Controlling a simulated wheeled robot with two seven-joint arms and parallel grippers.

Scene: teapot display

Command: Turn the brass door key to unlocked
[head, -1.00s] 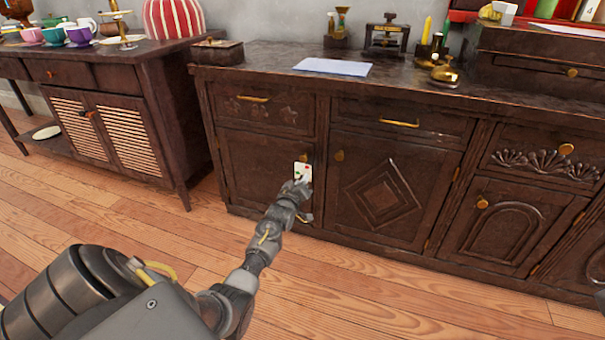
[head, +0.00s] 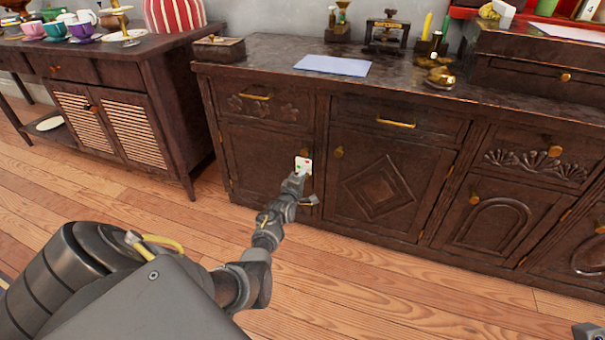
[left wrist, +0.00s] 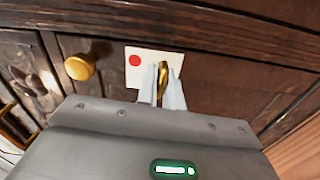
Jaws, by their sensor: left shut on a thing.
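The brass key (left wrist: 179,66) shows in the left wrist view, in front of a white plate (left wrist: 145,57) with a red dot. My left gripper (left wrist: 162,84) is shut on the key, one pale finger on each side of it. In the head view the plate (head: 304,162) sits near the right edge of the cabinet's left door (head: 255,160). My left gripper (head: 297,180) is right in front of its lower part and hides the key there. A small grey piece (head: 590,332) at the bottom right corner may belong to my right arm; its jaws cannot be made out.
A brass knob (head: 339,152) is close to the plate, on the middle door; a knob also shows in the left wrist view (left wrist: 80,62). The cabinet top (head: 270,55) holds a paper sheet (head: 333,65) and small brass items. The wooden floor (head: 350,280) in front is clear.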

